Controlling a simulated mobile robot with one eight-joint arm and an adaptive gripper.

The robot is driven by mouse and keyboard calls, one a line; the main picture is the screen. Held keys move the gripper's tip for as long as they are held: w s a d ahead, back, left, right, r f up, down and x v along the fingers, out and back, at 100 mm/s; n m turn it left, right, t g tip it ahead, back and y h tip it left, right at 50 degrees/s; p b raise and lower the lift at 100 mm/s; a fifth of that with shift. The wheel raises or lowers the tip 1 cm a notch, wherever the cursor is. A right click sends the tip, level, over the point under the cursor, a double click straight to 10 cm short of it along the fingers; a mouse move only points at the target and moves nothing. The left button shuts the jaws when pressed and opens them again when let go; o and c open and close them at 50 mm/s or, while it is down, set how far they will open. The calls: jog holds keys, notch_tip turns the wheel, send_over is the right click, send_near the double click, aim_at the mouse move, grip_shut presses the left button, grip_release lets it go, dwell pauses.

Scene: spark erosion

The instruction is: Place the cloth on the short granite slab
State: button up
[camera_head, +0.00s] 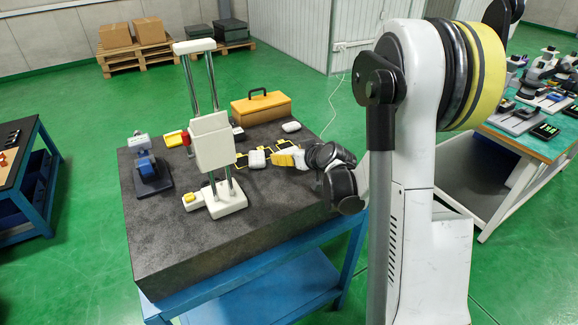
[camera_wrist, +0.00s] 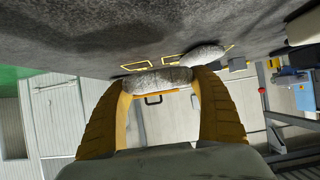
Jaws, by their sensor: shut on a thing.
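A grey-white mottled cloth (camera_wrist: 157,80) is gripped between the two yellow fingers of my gripper (camera_head: 278,158). The wrist view shows one finger on each end of it. A similar pale piece (camera_wrist: 205,55) lies on the dark granite slab (camera_head: 165,232), beyond the held cloth. In the head view one pale piece (camera_head: 257,158) is just left of my fingers, and another (camera_head: 291,126) is behind them; I cannot tell which is the held cloth. My gripper is low over the slab's right part. Any gap beneath the cloth cannot be judged.
A white stand with metal posts (camera_head: 212,145) rises mid-slab. A blue device (camera_head: 149,168) stands left, and an orange toolbox (camera_head: 260,107) at the back. Thin yellow outlines (camera_head: 241,161) are near my fingers.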

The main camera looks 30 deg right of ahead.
aim_at(290, 168)
jog(key=shift+f+b, duration=0.75)
jog(key=shift+f, duration=1.1)
jog(key=shift+f, duration=0.15)
jog(key=o, duration=1.1)
